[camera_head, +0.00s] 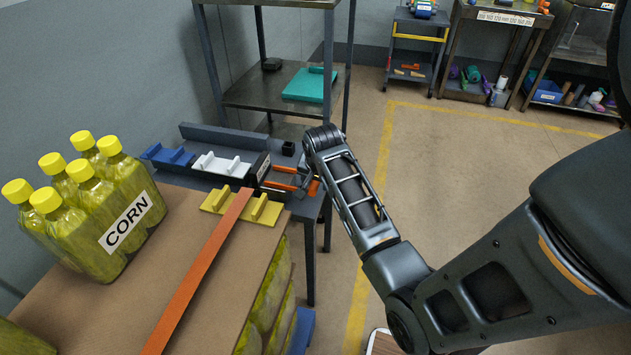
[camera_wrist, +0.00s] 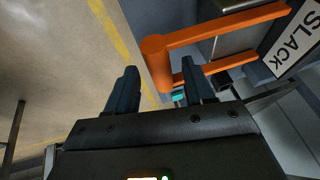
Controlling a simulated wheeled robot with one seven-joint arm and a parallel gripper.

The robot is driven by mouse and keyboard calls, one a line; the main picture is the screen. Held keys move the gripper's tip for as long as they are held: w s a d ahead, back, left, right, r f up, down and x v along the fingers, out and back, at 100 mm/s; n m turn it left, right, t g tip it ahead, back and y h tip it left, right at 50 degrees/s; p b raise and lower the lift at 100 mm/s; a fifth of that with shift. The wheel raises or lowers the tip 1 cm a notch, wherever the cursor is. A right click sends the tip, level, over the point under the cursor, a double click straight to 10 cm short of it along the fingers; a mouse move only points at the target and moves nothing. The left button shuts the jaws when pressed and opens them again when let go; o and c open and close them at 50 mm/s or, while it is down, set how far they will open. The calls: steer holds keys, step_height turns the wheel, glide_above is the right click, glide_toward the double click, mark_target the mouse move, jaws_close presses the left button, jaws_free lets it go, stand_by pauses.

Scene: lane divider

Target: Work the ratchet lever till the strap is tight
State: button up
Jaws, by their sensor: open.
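The ratchet lever (camera_wrist: 215,28) is an orange two-armed handle with a round crossbar at its near end, seen in the wrist view. My gripper (camera_wrist: 160,72) is open, and the crossbar end lies just ahead of and between its dark fingertips. I cannot tell whether they touch. A label reading SLACK (camera_wrist: 296,40) sits beside the lever. In the head view, the lever (camera_head: 283,183) shows at the bench's right end, partly hidden by my gripper. The orange strap (camera_head: 200,270) runs over the cardboard-topped load and across a yellow corner piece (camera_head: 243,207).
Yellow-capped CORN bottles (camera_head: 85,205) stand on the load (camera_head: 120,310) at left. Blue and white corner pieces (camera_head: 222,165) lie on the bench behind. A metal shelf (camera_head: 275,95) stands beyond. The floor (camera_head: 455,180) at right is open, with a yellow line.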

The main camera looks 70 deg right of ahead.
steer(key=shift+d+f, duration=0.1)
steer(key=shift+f, duration=0.15)
jaws_close()
stand_by(0.3)
